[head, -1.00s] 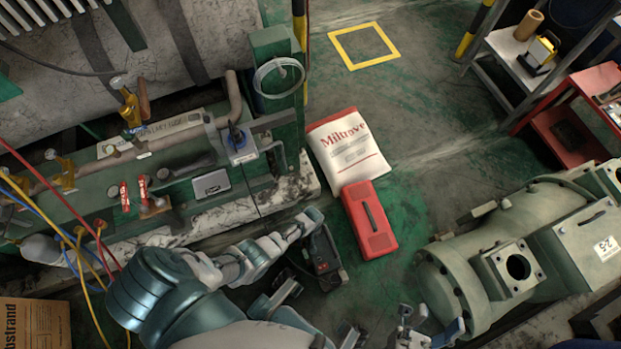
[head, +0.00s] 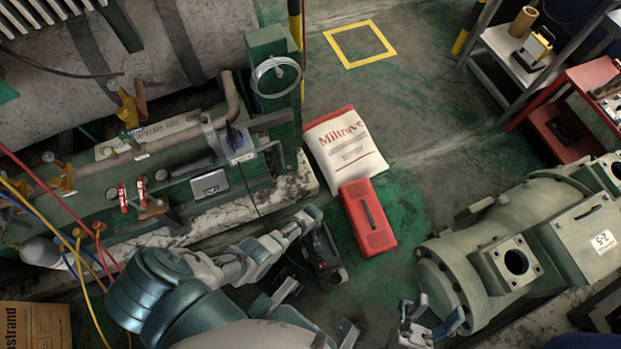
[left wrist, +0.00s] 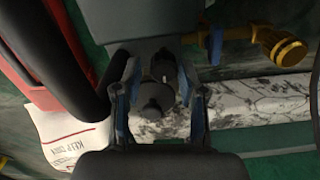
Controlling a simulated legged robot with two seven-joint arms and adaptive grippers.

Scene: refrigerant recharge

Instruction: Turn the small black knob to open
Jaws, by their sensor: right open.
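In the left wrist view, a small black knob-like part (left wrist: 154,94) shows below a grey-green body (left wrist: 140,22). My left gripper (left wrist: 158,88) has its two blue-padded fingers apart, one on each side of this dark part, with gaps showing. I cannot tell whether either finger touches it. In the head view my left arm reaches up from the bottom left toward the floor beside the green bench; its fingers cannot be made out there. My right gripper (head: 432,318) is open and empty at the bottom, left of the large grey-green compressor (head: 490,262).
Hoses hang at the left. A yellow valve (left wrist: 278,43) shows in the left wrist view. The floor beyond the bag is clear.

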